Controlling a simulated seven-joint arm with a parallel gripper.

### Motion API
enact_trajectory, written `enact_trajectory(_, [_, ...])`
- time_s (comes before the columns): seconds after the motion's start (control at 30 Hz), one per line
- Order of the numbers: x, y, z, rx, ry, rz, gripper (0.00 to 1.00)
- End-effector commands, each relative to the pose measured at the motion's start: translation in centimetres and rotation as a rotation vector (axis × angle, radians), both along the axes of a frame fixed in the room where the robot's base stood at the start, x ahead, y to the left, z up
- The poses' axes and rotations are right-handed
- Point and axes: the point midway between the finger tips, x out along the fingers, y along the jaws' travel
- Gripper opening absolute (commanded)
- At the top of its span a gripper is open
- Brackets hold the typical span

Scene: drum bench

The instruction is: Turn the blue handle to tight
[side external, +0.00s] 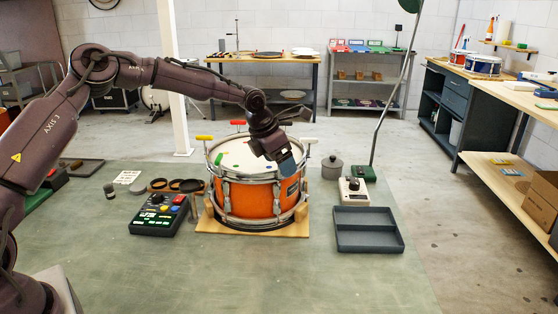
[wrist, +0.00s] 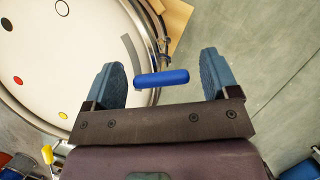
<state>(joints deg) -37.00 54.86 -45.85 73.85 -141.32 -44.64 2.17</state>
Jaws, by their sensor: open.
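The blue handle (wrist: 161,78) lies between the two fingers of my open gripper (wrist: 160,85) in the wrist view, with space between it and each finger. It sits at the rim of the drum (wrist: 75,60), near a metal fitting. In the side view, my gripper (side external: 284,160) is over the right front edge of the orange drum (side external: 250,198), and the blue handle is hidden behind it. I cannot tell how tight the blue handle is.
The drum stands on a wooden board (side external: 225,226). A control box (side external: 160,214) is left of it. A white-topped device (side external: 353,190), a grey tray (side external: 368,232) and a grey lidded pot (side external: 332,167) are to the right. The front of the green bench is clear.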

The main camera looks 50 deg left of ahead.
Motion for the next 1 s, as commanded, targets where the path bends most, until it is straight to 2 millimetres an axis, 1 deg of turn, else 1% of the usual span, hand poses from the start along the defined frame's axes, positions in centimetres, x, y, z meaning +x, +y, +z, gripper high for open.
enact_trajectory(0.2, [0.01, 0.00, -0.06, 0.000, 0.000, 0.000, 0.81])
enact_trajectory(0.23, [0.01, 0.00, -0.06, 0.000, 0.000, 0.000, 0.79])
enact_trajectory(0.43, [0.01, 0.00, -0.04, 0.000, 0.001, 0.000, 0.33])
enact_trajectory(0.47, [0.00, 0.00, -0.04, 0.000, 0.001, 0.000, 0.31])
enact_trajectory(0.77, [-0.03, 0.03, -0.11, -0.002, 0.003, -0.040, 0.32])
enact_trajectory(1.0, [-0.03, 0.09, -0.13, -0.004, 0.003, -0.176, 0.32])
